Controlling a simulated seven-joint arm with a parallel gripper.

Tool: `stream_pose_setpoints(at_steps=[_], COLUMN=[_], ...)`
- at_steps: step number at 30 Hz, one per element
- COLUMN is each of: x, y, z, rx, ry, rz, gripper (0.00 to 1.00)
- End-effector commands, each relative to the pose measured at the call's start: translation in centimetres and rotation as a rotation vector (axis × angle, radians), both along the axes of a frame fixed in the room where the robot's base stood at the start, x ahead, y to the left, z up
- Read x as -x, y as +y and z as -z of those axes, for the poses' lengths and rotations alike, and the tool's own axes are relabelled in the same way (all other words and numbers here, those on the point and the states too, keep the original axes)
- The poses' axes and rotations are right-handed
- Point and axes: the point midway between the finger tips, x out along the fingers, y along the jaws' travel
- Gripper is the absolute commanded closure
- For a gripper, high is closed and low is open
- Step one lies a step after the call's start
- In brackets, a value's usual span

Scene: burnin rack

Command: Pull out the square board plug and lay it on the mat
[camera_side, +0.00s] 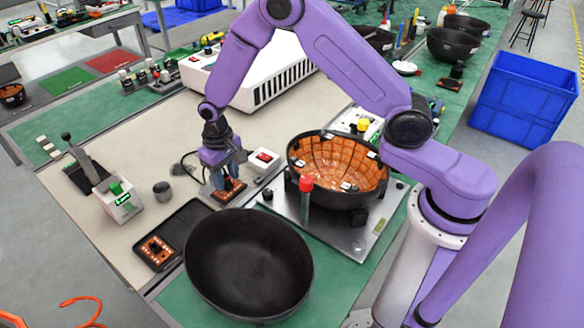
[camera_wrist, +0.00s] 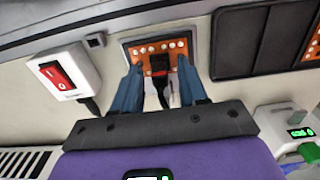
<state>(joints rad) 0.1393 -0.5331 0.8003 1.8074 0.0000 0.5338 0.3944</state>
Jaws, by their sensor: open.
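The black plug (camera_wrist: 160,65) sits on an orange board (camera_wrist: 178,46) with white dots, and a dark cable runs from it toward my gripper. My gripper (camera_wrist: 160,68) is open, with one blue finger on each side of the plug; I cannot tell whether they touch it. In the side view my gripper (camera_side: 226,184) points down over the board (camera_side: 232,192), and its fingers hide the plug. A dark flat two-panel piece, perhaps the mat (camera_side: 187,222), lies beside the board; it also shows in the wrist view (camera_wrist: 238,45).
A white box with a red switch (camera_side: 263,159) stands close beside my gripper. A second orange board (camera_side: 157,250) lies on the dark piece's near end. A large black bowl (camera_side: 248,265) and an orange-lined bowl (camera_side: 337,166) stand nearby. A green-lit device (camera_side: 121,203) stands left.

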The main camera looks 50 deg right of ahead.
Motion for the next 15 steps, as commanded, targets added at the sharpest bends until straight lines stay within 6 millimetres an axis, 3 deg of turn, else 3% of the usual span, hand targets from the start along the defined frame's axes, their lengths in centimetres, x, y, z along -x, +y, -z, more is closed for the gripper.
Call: stream_pose_setpoints(at_steps=[6,10,15], x=[0.01,0.00,0.00], y=[0.01,0.01,0.01], z=[0.00,0.00,-0.02], rx=[0.000,0.000,0.000], ry=[0.000,0.000,0.000], rz=[0.000,0.000,0.000], gripper=[0.57,1.00,1.00])
